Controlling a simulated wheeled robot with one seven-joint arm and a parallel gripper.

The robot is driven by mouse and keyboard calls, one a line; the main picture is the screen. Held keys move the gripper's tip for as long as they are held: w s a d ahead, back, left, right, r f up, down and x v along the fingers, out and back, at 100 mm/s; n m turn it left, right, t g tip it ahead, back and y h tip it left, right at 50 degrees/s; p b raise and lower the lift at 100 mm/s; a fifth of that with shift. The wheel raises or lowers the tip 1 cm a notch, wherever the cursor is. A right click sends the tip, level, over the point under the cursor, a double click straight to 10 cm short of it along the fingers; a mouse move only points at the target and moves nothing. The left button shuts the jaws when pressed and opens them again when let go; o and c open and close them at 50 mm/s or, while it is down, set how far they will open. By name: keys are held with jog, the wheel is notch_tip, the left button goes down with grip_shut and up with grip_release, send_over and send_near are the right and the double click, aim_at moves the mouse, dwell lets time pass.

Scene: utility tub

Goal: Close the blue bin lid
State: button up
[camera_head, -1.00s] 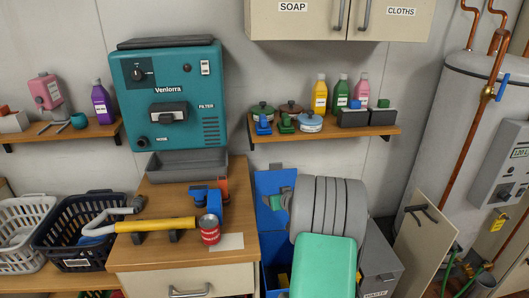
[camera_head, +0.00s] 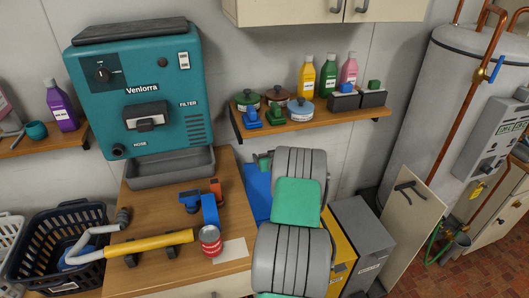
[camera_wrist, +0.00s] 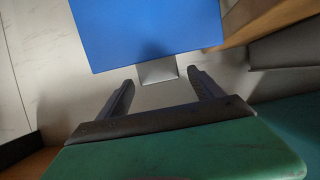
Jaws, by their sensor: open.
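The blue bin lid (camera_head: 257,190) shows in the head view as a raised blue panel left of my grey and green arm, which hides much of it. In the wrist view the lid (camera_wrist: 150,30) fills the top, with a small grey tab (camera_wrist: 158,70) at its lower edge. My gripper (camera_wrist: 160,77) is open, its two dark fingers apart on either side of the tab. I cannot tell whether they touch it. The blue bin's body is hidden behind my arm in the head view.
A yellow bin (camera_head: 341,250) and a grey bin (camera_head: 366,235) stand to the right. The wooden counter (camera_head: 145,200) with a yellow-sleeved pipe (camera_head: 150,243) and a red can (camera_head: 210,241) is close on the left. A shelf (camera_head: 315,122) with bottles hangs above.

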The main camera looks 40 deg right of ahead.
jog(key=shift+x, duration=1.15)
jog(key=shift+s, duration=0.1)
jog(key=shift+c, duration=0.5)
grip_shut()
